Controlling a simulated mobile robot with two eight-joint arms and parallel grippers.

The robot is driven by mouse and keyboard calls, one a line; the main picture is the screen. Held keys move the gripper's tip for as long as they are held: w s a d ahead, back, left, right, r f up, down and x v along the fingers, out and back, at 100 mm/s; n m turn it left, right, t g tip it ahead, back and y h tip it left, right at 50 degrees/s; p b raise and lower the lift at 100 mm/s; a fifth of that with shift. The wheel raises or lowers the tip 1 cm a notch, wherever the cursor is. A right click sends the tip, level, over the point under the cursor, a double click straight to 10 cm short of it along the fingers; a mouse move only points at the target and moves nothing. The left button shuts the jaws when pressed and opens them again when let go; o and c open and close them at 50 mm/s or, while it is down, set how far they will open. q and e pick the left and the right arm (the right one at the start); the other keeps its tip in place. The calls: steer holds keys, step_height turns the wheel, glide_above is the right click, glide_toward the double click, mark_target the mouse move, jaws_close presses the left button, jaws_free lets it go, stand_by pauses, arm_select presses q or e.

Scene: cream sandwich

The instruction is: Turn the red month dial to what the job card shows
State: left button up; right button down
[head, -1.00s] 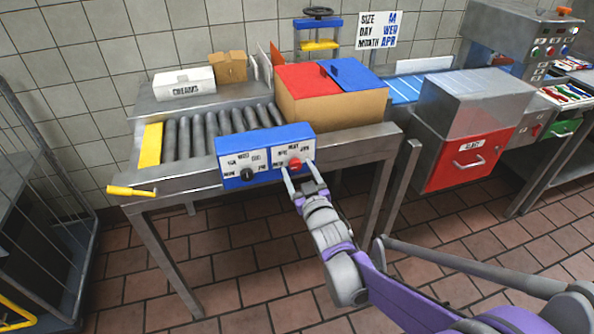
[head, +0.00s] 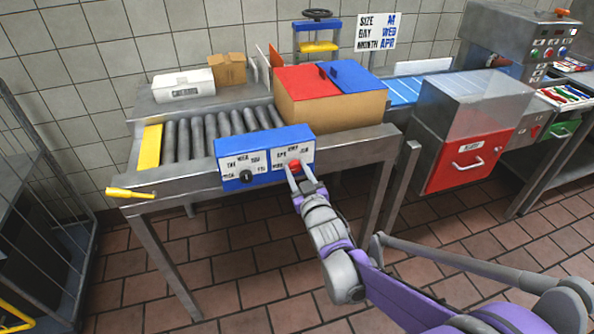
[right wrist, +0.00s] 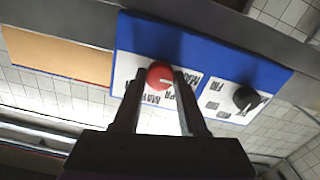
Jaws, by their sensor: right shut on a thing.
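The blue dial box (head: 228,184) is on the front of the roller conveyor, with a red dial (right wrist: 160,74) on its right half and a black dial (head: 246,175) on its left half. The red dial also shows in the head view (head: 295,167). My right gripper (head: 301,172) is shut on the red dial, one finger at either side, as the right wrist view (right wrist: 156,84) shows. The dial's pointer direction is too small to tell. My left gripper is not in view.
A cardboard box with red and blue flaps (head: 335,110) stands on the conveyor behind the dial box. A yellow-handled lever (head: 130,193) juts out at the conveyor's left. The tiled floor in front is clear.

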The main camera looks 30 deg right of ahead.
steer(key=m+p, duration=0.2)
steer(key=m, duration=0.2)
steer(key=shift+m, duration=0.3)
steer(key=m+p, duration=0.2)
steer(key=m, duration=0.2)
stand_by(0.5)
steer(key=shift+c, duration=2.2)
jaws_free()
steer(key=shift+s, duration=0.1)
